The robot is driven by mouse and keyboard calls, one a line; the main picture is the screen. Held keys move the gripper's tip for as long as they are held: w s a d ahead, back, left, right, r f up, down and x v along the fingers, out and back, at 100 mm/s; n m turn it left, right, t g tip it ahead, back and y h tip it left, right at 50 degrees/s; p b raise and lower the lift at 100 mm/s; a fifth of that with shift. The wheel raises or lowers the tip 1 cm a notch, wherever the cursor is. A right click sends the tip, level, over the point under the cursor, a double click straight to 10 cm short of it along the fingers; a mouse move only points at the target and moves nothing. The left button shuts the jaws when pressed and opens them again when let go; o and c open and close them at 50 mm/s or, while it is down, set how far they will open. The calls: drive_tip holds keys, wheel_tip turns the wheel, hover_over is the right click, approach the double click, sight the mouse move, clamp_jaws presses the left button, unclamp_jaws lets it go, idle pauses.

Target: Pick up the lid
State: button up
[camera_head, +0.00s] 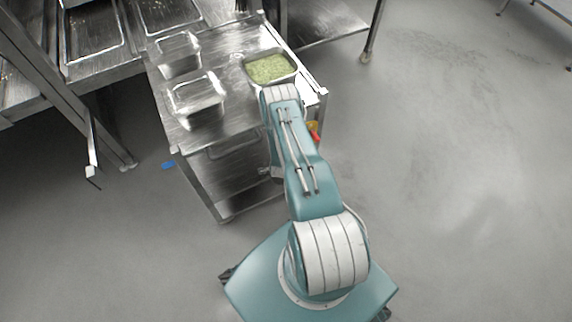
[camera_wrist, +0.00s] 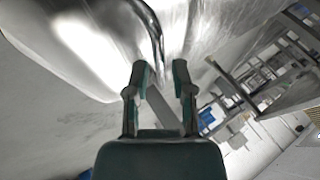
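I cannot make out a lid for certain in either view. In the wrist view my gripper (camera_wrist: 160,70) is open, its two dark green fingers apart. A curved metal bar (camera_wrist: 152,28) comes down from the top towards the gap between the fingertips, beside a shiny metal surface (camera_wrist: 85,40). I cannot tell whether these belong to the lid or the cart, or whether the fingers touch the bar. In the head view my arm hides the gripper. A steel pan of green rice (camera_head: 270,68) stands on the cart, just beyond the arm's visible far end.
The steel cart (camera_head: 217,138) also carries two steel containers, a nearer one (camera_head: 196,100) and a farther one (camera_head: 178,55), left of the rice. Steel counters (camera_head: 92,62) stand at the upper left. The floor at right (camera_head: 450,170) is clear.

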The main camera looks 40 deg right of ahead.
drive_tip(key=shift+x, duration=1.05)
clamp_jaws()
drive_tip(key=shift+r, duration=0.1)
drive_tip(key=shift+r, duration=0.6)
drive_tip(key=s+a, duration=1.1)
drive_tip(key=a, duration=0.2)
drive_tip(key=shift+s+a, duration=0.35)
drive_tip(key=shift+s, duration=0.05)
